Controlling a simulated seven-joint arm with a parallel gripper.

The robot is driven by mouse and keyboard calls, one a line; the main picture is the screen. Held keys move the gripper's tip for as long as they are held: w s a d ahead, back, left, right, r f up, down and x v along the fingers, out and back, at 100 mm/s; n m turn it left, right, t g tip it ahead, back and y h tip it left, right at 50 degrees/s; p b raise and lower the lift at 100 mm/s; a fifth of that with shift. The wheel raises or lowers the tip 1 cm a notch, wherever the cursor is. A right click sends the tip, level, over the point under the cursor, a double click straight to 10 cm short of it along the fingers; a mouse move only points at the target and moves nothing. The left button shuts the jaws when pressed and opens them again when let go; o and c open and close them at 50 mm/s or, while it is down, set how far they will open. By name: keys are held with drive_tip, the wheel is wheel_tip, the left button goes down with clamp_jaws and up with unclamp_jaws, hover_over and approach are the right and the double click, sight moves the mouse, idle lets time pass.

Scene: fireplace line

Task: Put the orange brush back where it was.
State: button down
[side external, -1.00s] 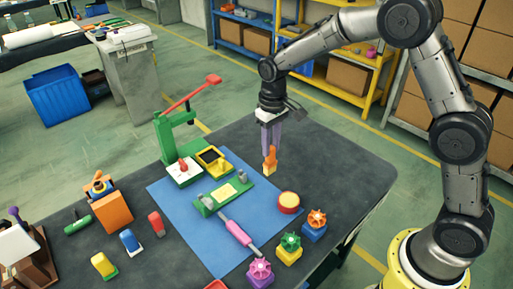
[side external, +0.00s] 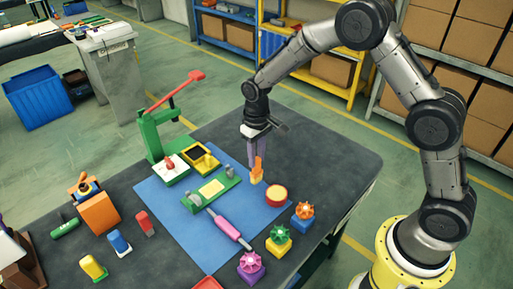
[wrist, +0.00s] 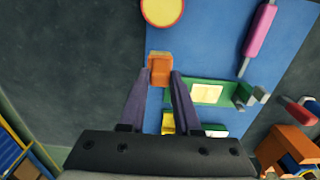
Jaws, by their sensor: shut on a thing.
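The orange brush (side external: 257,170) has an orange handle and a paler lower end. My gripper (side external: 257,160) is shut on its upper part, with the purple fingers on either side, and holds it roughly upright. In the wrist view the brush (wrist: 160,68) sits between the fingertips of my gripper (wrist: 160,76), near the edge of the blue mat (wrist: 205,30). It is beside the green fixture (side external: 212,190) and close to the round red-rimmed yellow pad (side external: 276,194). I cannot tell whether its lower end touches the surface.
A green press with a red lever (side external: 155,135) stands at the mat's far corner. A pink roller (side external: 229,229) lies on the mat. Several knobbed blocks, one orange on blue (side external: 303,216), line the near right. An orange box (side external: 100,212) is at left. The dark tabletop (side external: 325,155) is clear at right.

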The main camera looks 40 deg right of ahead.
drive_tip(key=shift+f, duration=0.5)
drive_tip(key=shift+f, duration=0.6)
idle(0.3)
drive_tip(key=c, duration=0.9)
unclamp_jaws()
drive_tip(key=shift+c, duration=0.2)
drive_tip(key=o, duration=0.6)
drive_tip(key=shift+c, duration=0.2)
drive_tip(key=shift+c, duration=0.2)
drive_tip(key=shift+c, duration=1.4)
